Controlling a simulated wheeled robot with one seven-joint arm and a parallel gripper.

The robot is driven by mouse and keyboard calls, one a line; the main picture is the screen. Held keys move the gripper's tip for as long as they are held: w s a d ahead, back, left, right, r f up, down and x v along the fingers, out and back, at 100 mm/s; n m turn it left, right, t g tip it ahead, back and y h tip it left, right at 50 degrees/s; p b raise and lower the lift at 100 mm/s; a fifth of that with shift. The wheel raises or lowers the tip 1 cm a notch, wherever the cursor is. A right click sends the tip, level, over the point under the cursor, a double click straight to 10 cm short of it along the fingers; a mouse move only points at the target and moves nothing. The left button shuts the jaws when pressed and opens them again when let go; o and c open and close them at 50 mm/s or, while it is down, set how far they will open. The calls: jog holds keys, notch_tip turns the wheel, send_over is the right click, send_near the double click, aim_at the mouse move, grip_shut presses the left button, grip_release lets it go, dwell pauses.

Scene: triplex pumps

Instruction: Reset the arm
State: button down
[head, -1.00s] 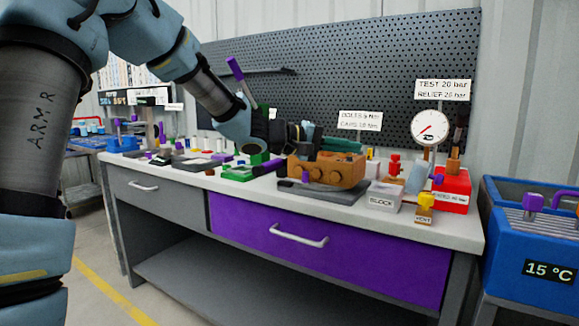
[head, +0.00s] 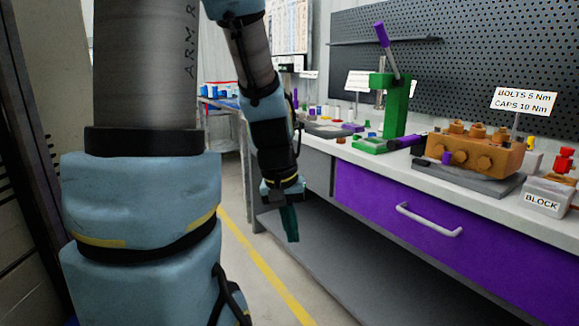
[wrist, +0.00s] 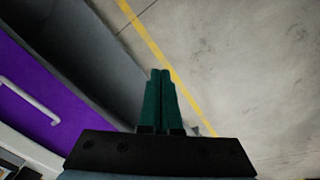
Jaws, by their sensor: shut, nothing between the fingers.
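My arm hangs down in front of the left end of the workbench in the head view. My gripper (head: 290,224) points at the floor, below the level of the bench top and apart from the bench. Its two dark green fingers lie side by side in the wrist view (wrist: 159,72), shut with nothing between them. Nothing hangs from the gripper.
The workbench has a purple drawer (head: 380,212) with a white handle. On its top stand a green press (head: 392,105), an orange-brown pump block (head: 470,152) and a box marked BLOCK (head: 545,197). Open floor with a yellow line (head: 262,262) lies under the gripper.

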jog(key=s+a+y, duration=0.2)
jog(key=a, duration=0.5)
notch_tip(320, 180, up, 14)
jog(key=p, duration=1.5)
jog(key=shift+r+t, duration=0.2)
jog(key=shift+t, duration=0.1)
